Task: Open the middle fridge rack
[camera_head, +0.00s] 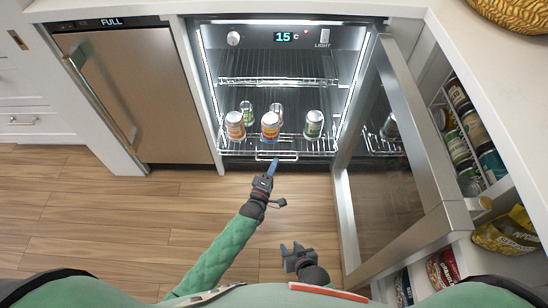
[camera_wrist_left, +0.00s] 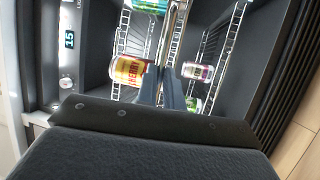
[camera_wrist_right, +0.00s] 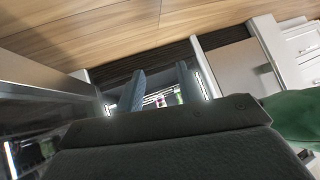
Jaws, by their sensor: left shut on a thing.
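The fridge (camera_head: 277,60) stands open. A wire rack (camera_head: 235,152) at its lower front carries several cans and has a wire handle (camera_head: 287,155) at its front middle. An empty wire rack (camera_head: 277,81) sits above it. My left gripper (camera_head: 273,167) is shut on the handle; its fingers also show closed together in the left wrist view (camera_wrist_left: 170,88). Whether another rack lies below is hidden. My right gripper (camera_head: 293,249) is open and empty over the floor in front of the fridge, and its fingers are apart in the right wrist view (camera_wrist_right: 160,88).
The fridge door (camera_head: 422,140) is swung out on the right, beside a shelf of jars (camera_head: 463,125). A closed brown-fronted appliance (camera_head: 135,95) is on the left. A yellow bag (camera_head: 508,232) lies at the right. The wooden floor (camera_head: 110,215) in front is clear.

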